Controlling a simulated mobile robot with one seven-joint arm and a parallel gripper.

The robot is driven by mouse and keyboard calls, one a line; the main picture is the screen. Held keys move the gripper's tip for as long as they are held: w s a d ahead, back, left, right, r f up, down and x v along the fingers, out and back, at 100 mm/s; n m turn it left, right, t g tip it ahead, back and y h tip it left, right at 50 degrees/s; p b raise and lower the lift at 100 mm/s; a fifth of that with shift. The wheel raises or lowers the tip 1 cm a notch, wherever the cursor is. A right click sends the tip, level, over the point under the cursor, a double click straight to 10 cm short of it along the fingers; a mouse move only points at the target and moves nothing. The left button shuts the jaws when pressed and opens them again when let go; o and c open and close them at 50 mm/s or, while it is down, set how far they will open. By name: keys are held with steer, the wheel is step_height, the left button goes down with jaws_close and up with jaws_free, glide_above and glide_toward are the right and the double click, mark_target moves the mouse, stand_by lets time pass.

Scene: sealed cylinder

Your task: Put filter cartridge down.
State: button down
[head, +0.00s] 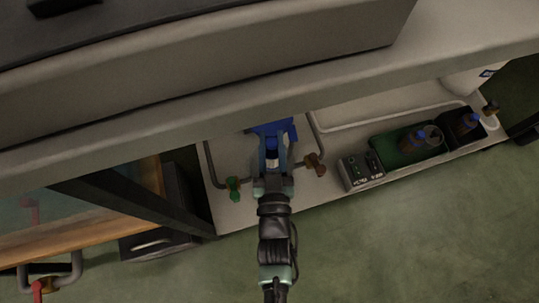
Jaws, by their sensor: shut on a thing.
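The filter cartridge (272,155) shows as a small white and blue piece between the fingers of my gripper (272,163). My gripper is shut on it, over the white bench top, just in front of a blue housing (272,127). The fingers hide much of the cartridge. I cannot tell whether the cartridge touches the blue housing or the bench top.
A valve with a green handle (233,187) is left of my gripper, and one with a brown handle (315,163) is right. A control box (361,171), a green tray (383,146) and a black bin (480,138) stand further right. A large grey cabinet (200,60) overhangs behind.

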step_height(320, 180, down, 11)
steer(key=b, duration=0.7)
steer(key=shift+w, duration=0.1)
steer(key=shift+f+b, duration=0.55)
steer(key=shift+f, duration=0.05)
steer(key=c, duration=0.6)
jaws_free()
